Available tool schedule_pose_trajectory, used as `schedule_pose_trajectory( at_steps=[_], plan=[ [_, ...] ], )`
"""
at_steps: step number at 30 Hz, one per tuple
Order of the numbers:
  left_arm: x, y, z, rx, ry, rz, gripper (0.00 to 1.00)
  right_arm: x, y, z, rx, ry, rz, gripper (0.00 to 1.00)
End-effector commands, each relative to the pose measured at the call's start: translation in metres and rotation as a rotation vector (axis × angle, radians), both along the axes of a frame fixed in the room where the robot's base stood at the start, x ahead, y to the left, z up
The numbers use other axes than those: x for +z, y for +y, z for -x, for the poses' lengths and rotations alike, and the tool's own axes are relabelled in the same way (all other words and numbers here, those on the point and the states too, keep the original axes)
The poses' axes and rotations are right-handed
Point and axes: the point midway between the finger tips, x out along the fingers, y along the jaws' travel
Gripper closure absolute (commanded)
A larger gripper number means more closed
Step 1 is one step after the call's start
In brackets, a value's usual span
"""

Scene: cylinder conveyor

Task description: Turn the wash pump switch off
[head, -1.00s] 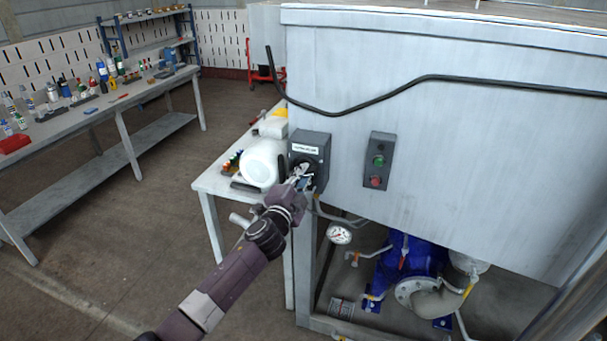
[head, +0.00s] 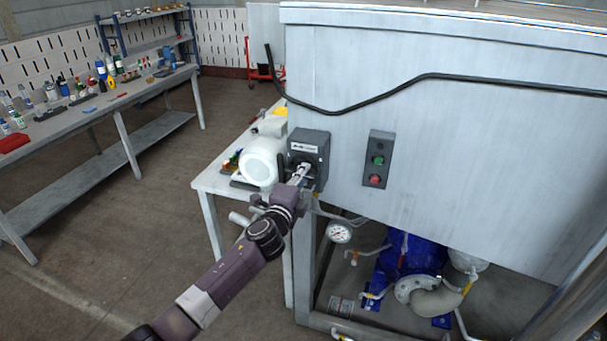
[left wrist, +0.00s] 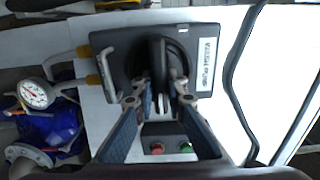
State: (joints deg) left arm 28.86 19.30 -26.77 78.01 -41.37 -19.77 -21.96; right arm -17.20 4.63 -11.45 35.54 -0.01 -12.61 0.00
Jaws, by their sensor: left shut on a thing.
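The wash pump switch is a dark grey box (head: 309,145) on the left edge of the pale machine panel. In the left wrist view the box (left wrist: 118,50) shows sideways, with a white label reading "WASH PUMP" (left wrist: 206,64) and a black rotary handle (left wrist: 157,60). My left gripper (head: 301,172) is at the front of the box. In the left wrist view its two fingers (left wrist: 158,100) are on either side of the handle, shut on it. The head view hides most of the handle behind the gripper. My right gripper is not in view.
A control box with a green button (head: 378,160) and a red button (head: 375,180) is mounted to the right. A gauge (head: 339,233) and blue pump (head: 412,255) are below.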

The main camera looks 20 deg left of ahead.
Motion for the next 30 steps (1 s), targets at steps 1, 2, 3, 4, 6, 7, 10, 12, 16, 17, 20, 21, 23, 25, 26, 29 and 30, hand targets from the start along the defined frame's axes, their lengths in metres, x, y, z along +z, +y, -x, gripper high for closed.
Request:
schedule_pose_trajectory(
  at_steps=[1, 2, 3, 4, 6, 7, 10, 12, 16, 17, 20, 21, 23, 25, 26, 29, 30],
  plan=[
    [-0.001, 0.0, 0.0, 0.0, 0.002, -0.005, 1.0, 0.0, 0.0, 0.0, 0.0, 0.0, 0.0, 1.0],
    [-0.001, 0.0, 0.0, 0.0, 0.002, -0.005, 1.0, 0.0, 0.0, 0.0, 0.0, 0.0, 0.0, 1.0],
    [-0.002, 0.0, 0.0, 0.0, 0.002, -0.005, 1.0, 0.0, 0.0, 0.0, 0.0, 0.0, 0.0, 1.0],
    [-0.002, 0.0, 0.0, 0.0, 0.002, -0.005, 1.0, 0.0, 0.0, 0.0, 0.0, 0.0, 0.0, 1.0],
    [-0.002, 0.0, 0.0, -0.001, 0.002, -0.005, 1.0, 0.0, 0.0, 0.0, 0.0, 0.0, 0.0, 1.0],
    [-0.002, 0.0, 0.0, -0.001, 0.002, -0.005, 0.86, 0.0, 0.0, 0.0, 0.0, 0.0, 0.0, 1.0],
    [-0.002, 0.0, 0.0, 0.0, 0.002, -0.004, 0.75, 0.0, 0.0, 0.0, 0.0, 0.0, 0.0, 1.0],
    [-0.001, 0.0, 0.0, 0.0, 0.001, -0.003, 0.7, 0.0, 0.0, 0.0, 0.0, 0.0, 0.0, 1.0],
    [-0.001, 0.0, 0.0, 0.0, 0.001, -0.002, 0.7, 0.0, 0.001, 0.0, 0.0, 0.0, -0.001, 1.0],
    [-0.001, 0.0, 0.0, 0.0, 0.001, -0.002, 0.7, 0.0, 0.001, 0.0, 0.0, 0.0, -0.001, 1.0],
    [-0.001, 0.0, 0.001, 0.0, 0.001, -0.001, 0.7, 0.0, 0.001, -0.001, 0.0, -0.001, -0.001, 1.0],
    [-0.001, 0.0, 0.002, 0.0, 0.0, -0.001, 0.7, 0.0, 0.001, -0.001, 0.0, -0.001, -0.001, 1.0],
    [-0.001, 0.0, 0.005, 0.0, 0.0, -0.002, 0.7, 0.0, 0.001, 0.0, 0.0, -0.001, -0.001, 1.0],
    [-0.001, 0.001, 0.011, -0.001, 0.0, -0.002, 0.7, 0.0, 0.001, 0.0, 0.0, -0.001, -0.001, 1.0],
    [-0.001, 0.001, 0.015, -0.001, 0.0, -0.001, 0.7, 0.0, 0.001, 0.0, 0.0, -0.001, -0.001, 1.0],
    [-0.002, 0.001, 0.03, -0.002, 0.002, -0.002, 0.7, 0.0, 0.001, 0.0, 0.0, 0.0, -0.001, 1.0],
    [-0.002, 0.001, 0.038, -0.002, 0.002, -0.002, 0.7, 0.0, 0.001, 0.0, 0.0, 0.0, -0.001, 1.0]
  ],
)
